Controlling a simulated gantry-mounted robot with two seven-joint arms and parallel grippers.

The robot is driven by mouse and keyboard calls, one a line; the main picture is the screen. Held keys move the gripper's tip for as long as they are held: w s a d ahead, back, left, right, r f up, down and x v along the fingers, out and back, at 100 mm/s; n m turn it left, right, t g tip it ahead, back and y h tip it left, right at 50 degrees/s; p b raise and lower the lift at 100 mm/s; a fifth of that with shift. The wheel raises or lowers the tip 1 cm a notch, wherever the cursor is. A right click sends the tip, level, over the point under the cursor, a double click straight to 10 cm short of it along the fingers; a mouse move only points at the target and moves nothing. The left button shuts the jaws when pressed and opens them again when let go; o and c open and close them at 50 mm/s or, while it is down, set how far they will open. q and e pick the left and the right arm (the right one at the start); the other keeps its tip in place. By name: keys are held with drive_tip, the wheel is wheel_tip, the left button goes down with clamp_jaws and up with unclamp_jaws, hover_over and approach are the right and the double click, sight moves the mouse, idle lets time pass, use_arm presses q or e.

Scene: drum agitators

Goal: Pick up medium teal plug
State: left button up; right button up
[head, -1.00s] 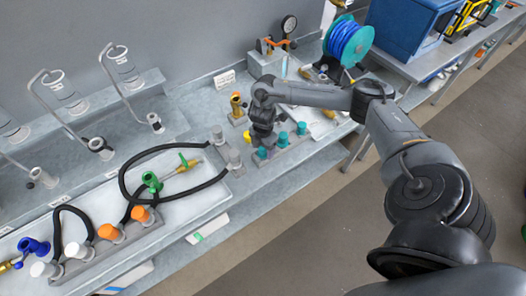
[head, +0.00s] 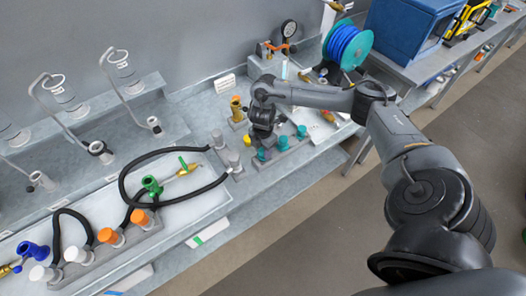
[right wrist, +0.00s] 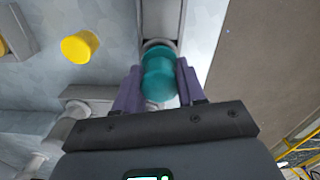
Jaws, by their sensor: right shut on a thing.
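A row of teal plugs stands on a grey rail at the bench's front edge in the head view: one close to my right gripper (head: 263,146), a second teal plug (head: 283,143) and a third (head: 301,131) to its right. In the right wrist view, my right gripper (right wrist: 160,88) is shut on a teal plug (right wrist: 158,78), with a finger on each side. The held plug is still at the rail (right wrist: 162,22); I cannot tell whether it is lifted. In the head view the fingertips are mostly hidden by the wrist. My left gripper is not in view.
A yellow plug (right wrist: 80,46) lies to the left in the wrist view. White-grey plugs (head: 234,159) and a looped black hose (head: 122,185) are left of my arm. A blue hose reel (head: 347,46) is at the back right.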

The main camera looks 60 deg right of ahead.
wheel_tip(320, 180, up, 3)
drive_tip(key=shift+w+r+p, duration=0.1)
drive_tip(key=shift+p, duration=0.4)
drive_tip(key=s+d+r, duration=0.3)
drive_tip(key=s+r, duration=0.3)
drive_tip(key=s, duration=0.5)
drive_tip(key=shift+s+b, duration=0.2)
drive_tip(key=shift+b, duration=0.25)
drive_tip(key=shift+r, duration=0.2)
